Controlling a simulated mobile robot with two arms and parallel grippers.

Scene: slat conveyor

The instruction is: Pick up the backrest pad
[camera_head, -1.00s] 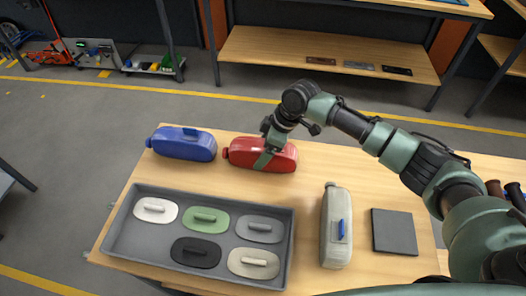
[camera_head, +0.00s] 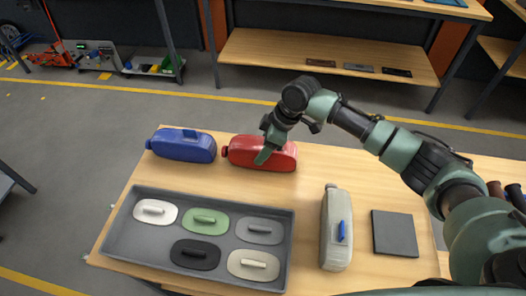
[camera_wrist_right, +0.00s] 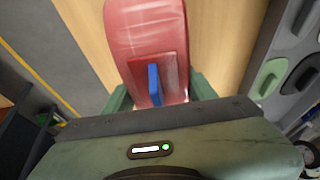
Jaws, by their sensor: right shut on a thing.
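I cannot tell for sure which thing is the backrest pad. A red bottle-shaped piece (camera_head: 242,151) lies on the wooden table, near its far edge. My right gripper (camera_head: 266,154) is at its right part. In the right wrist view the fingers of my right gripper (camera_wrist_right: 160,98) stand on either side of the red piece (camera_wrist_right: 140,32), shut on it. A flat plate with a blue bar (camera_wrist_right: 154,84) sits on the red piece between the fingers. The fingertips are partly hidden. My left gripper is not in view.
A blue bottle-shaped piece (camera_head: 178,150) lies to the left. A grey one (camera_head: 333,250) with a blue bar and a dark square plate (camera_head: 395,234) lie nearer. A grey tray (camera_head: 120,231) holds several handled oval lids. Shelving stands behind the table.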

